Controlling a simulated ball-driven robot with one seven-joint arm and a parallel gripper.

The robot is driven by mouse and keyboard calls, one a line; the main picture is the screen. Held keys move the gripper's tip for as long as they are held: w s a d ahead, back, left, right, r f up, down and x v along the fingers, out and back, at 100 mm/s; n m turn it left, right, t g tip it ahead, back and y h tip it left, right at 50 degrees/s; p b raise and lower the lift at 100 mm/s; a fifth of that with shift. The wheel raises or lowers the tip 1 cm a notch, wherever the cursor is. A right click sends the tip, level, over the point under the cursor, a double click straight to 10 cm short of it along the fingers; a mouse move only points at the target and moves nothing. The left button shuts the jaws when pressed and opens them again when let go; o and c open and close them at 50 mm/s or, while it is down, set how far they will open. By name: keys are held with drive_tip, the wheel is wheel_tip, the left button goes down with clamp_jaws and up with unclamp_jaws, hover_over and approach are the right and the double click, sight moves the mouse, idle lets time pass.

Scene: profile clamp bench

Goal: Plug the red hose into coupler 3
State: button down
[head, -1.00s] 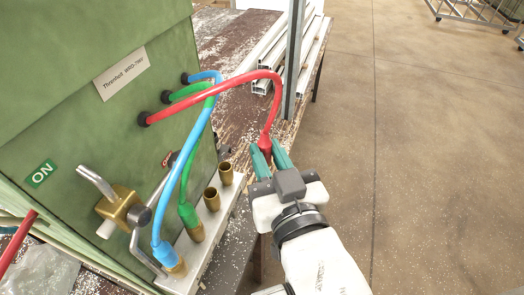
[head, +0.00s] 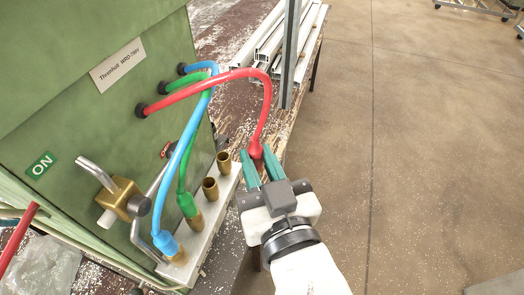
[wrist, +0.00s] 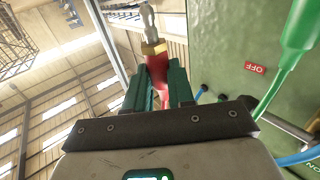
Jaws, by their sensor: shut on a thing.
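My gripper (head: 256,168) is shut on the red connector end of the red hose (head: 210,82), to the right of the coupler rail. The hose arcs from the green machine to my fingers. In the wrist view, the red hose end (wrist: 157,72) sits between the green fingers (wrist: 160,92), with a brass collar and a metal tip beyond them. The pale rail (head: 207,240) carries a row of brass couplers. The blue hose (head: 166,240) and the green hose (head: 187,203) sit on the nearer two. Two farther couplers stand empty (head: 210,190) and (head: 223,162). No coupler numbers are readable.
The green machine (head: 90,120) stands at left, with a brass valve (head: 128,200) and bent metal handles beside the rail. A grey upright post (head: 290,55) and white profiles (head: 265,45) are behind my gripper. Open floor (head: 420,150) lies to the right.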

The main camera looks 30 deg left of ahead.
drive_tip(key=shift+s+d, duration=0.15)
drive_tip(key=shift+s, duration=0.55)
drive_tip(key=shift+s+d, duration=0.15)
drive_tip(key=shift+s, duration=0.5)
drive_tip(key=s+a, duration=0.1)
drive_tip(key=a, duration=0.6)
drive_tip(key=shift+s+a, duration=0.35)
idle(0.3)
idle(0.6)
drive_tip(key=shift+s+f+b, duration=0.1)
drive_tip(key=shift+f+b, duration=0.6)
drive_tip(key=shift+f, duration=0.55)
idle(2.4)
drive_tip(key=shift+f, duration=0.1)
drive_tip(key=shift+r, duration=0.25)
idle(0.4)
drive_tip(key=shift+f, duration=0.25)
